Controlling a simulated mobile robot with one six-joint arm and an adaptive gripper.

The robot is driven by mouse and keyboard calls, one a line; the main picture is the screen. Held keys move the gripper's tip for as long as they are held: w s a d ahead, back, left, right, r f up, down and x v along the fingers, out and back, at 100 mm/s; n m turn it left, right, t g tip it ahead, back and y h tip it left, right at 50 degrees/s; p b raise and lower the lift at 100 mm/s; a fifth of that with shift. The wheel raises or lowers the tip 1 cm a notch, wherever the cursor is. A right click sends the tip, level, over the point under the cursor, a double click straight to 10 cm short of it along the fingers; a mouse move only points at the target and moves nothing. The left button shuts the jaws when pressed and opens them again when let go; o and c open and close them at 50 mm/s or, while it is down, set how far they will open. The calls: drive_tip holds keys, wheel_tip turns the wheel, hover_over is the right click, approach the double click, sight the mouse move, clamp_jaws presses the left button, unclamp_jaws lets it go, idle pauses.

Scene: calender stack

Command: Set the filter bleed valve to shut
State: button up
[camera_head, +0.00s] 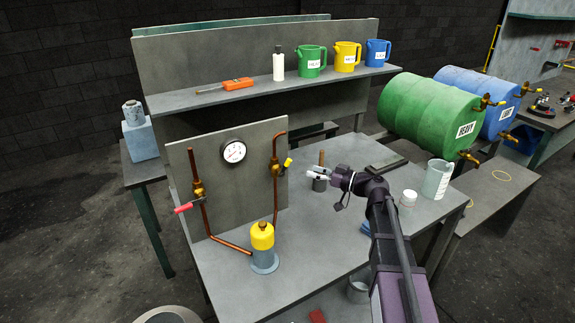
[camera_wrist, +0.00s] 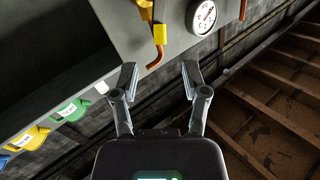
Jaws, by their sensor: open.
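A brass valve with a yellow handle (camera_head: 288,162) sits on the right copper pipe of the upright grey panel (camera_head: 240,185). A second valve with a red lever (camera_head: 184,208) sits on the left pipe; the lever points down and left. I cannot tell which is the filter bleed valve. A yellow-topped canister (camera_head: 262,236) stands below, beside the pipes. My gripper (camera_head: 313,175) is open and empty, right of the panel and apart from the yellow handle. In the wrist view my open fingers (camera_wrist: 160,76) point toward the panel, where a yellow handle (camera_wrist: 160,33) shows.
A round gauge (camera_head: 233,151) is on the panel between the pipes. A dark pot (camera_head: 320,184) with a wooden handle stands beneath my gripper. A grey can (camera_head: 437,179) and a white jar (camera_head: 408,198) stand at the right. Mugs line the shelf (camera_head: 260,87). The bench front middle is clear.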

sight(287, 164)
drive_tip(key=x, duration=0.9)
drive_tip(key=shift+w+a, duration=0.2)
drive_tip(key=shift+a, duration=0.15)
